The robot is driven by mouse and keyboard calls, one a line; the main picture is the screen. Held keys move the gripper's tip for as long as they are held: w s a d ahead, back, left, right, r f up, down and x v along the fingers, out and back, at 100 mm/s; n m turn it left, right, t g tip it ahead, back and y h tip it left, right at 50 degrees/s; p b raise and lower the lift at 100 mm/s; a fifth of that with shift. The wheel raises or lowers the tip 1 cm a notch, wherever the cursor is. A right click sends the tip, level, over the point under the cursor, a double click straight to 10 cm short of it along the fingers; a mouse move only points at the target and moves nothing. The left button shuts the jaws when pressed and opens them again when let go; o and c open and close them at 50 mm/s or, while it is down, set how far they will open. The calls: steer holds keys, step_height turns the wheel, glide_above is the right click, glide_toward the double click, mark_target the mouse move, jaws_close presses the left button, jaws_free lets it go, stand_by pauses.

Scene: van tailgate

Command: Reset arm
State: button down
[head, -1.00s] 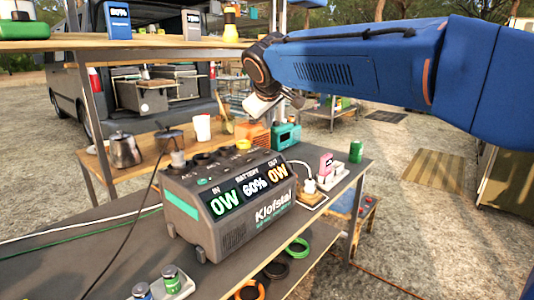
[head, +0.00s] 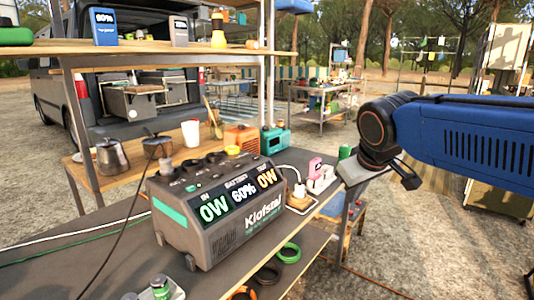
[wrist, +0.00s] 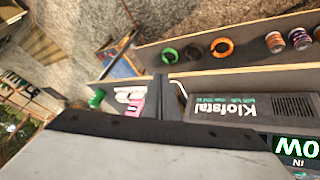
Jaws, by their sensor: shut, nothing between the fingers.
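My arm comes in from the right in the head view, and my gripper (head: 362,174) hangs at its end, beyond the right end of the bench as seen there. In the wrist view my gripper (wrist: 160,84) shows as two dark fingers closed together with nothing between them. The grey power station (head: 225,210) stands upright on the bench, its display reading 0W, 60%, 0W. It also shows upside down in the wrist view (wrist: 225,110), to the right of the fingers. The fingertips are hard to make out in the head view.
The bench (head: 75,250) carries a pink item (head: 315,168) and a green can (head: 345,152) near its right end. Coiled cables (head: 289,253) lie on the lower shelf. An upper wooden shelf (head: 150,47) crosses the top left. Open gravel lies behind the arm.

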steer(key=s+d+f+m, duration=0.2)
steer(key=s+d+f, duration=0.2)
steer(key=s+f, duration=0.4)
steer(key=s+d+f+m+g, duration=0.1)
steer(key=s+d+f+m, duration=0.1)
steer(key=s+f, duration=0.6)
steer(key=s+d, duration=0.1)
steer(key=s, duration=0.3)
steer(key=shift+d+m+g, duration=0.3)
steer(key=shift+d, duration=0.05)
